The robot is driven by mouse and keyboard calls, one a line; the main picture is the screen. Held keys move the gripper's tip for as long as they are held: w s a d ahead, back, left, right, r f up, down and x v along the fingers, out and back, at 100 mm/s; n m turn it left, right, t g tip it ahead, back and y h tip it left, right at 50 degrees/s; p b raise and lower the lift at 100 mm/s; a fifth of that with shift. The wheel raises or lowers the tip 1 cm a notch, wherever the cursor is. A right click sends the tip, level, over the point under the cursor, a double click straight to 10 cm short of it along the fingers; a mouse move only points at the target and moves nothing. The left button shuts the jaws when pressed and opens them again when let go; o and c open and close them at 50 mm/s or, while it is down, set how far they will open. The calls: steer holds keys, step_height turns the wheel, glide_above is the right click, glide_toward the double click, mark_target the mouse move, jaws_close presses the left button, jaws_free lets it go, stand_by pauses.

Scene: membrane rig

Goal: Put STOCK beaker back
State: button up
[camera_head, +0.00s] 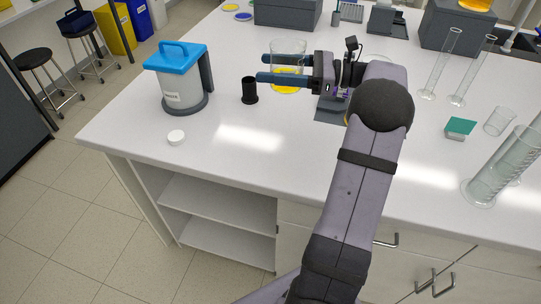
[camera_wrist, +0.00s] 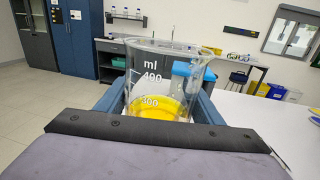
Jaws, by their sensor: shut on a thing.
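A clear glass beaker (camera_head: 288,48) with white ml markings is between the fingers of my gripper (camera_head: 267,67), which is shut on it. The beaker looks upright and also shows in the wrist view (camera_wrist: 150,72), with yellow in its lower part. A yellow patch (camera_head: 286,90) shows under the lower finger in the head view. I cannot tell whether it is a disc on the bench or whether the beaker touches the bench. No STOCK label is readable.
A blue-lidded container (camera_head: 183,85) and a small black cup (camera_head: 249,91) stand left of my gripper. Tall glass cylinders (camera_head: 440,65) and a small beaker (camera_head: 499,121) stand right. The front-left bench is mostly clear.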

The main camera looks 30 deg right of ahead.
steer(key=shift+s+a+f, duration=0.4)
steer(key=shift+a+f, duration=0.6)
steer(key=shift+f, duration=1.9)
steer(key=shift+s+a+f, duration=0.45)
steer(key=shift+a+f, duration=0.55)
steer(key=shift+f, duration=1.9)
steer(key=shift+s+a+f, duration=0.4)
steer(key=shift+a+f, duration=0.6)
steer(key=shift+f, duration=1.9)
steer(key=shift+f, duration=0.2)
steer(key=o, duration=1.3)
steer(key=shift+r, duration=0.1)
